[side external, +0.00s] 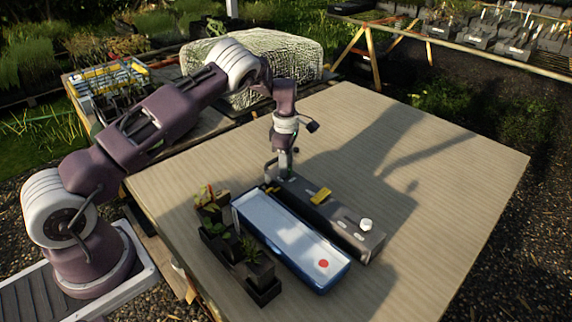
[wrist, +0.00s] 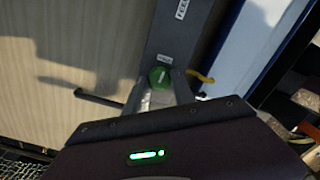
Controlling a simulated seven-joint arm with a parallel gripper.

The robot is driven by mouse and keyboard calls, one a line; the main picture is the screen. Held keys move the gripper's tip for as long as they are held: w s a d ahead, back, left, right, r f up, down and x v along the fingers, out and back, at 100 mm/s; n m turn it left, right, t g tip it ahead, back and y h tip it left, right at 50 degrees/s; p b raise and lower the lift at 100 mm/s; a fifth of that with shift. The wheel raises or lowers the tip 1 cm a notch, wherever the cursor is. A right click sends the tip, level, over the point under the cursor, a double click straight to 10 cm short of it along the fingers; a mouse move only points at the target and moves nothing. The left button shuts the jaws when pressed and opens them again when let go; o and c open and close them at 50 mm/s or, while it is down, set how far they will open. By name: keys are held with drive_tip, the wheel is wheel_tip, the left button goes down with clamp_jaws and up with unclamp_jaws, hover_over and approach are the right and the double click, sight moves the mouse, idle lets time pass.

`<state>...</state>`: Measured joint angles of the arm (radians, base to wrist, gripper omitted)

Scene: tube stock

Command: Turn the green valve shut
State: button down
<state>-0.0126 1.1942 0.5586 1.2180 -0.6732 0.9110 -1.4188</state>
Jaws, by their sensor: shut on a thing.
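The green valve (wrist: 160,76) is a small round knob with a pale mark across its top, in the middle of the wrist view. It sits on a long grey box (side external: 345,232) lying on the table. My gripper (wrist: 160,90) is over this end of the box, its fingers on either side of the knob and shut on it. In the side view my gripper (side external: 286,172) points down at the far end of the box, and the knob is mostly hidden there.
A blue tub (side external: 300,250) with a red dot lies beside the box. Potted plants in a black tray (side external: 265,293) stand left of it. The box carries a yellow piece (side external: 320,196) and a white knob (side external: 366,225). The table (side external: 450,175) is clear to the right.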

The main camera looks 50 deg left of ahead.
drive_tip(key=m, duration=0.4)
drive_tip(key=shift+m, duration=0.4)
drive_tip(key=m, duration=0.4)
drive_tip(key=shift+w, duration=0.1)
drive_tip(key=m, duration=0.4)
drive_tip(key=shift+m, duration=2.2)
drive_tip(key=c, duration=1.1)
unclamp_jaws()
drive_tip(key=shift+o, duration=0.2)
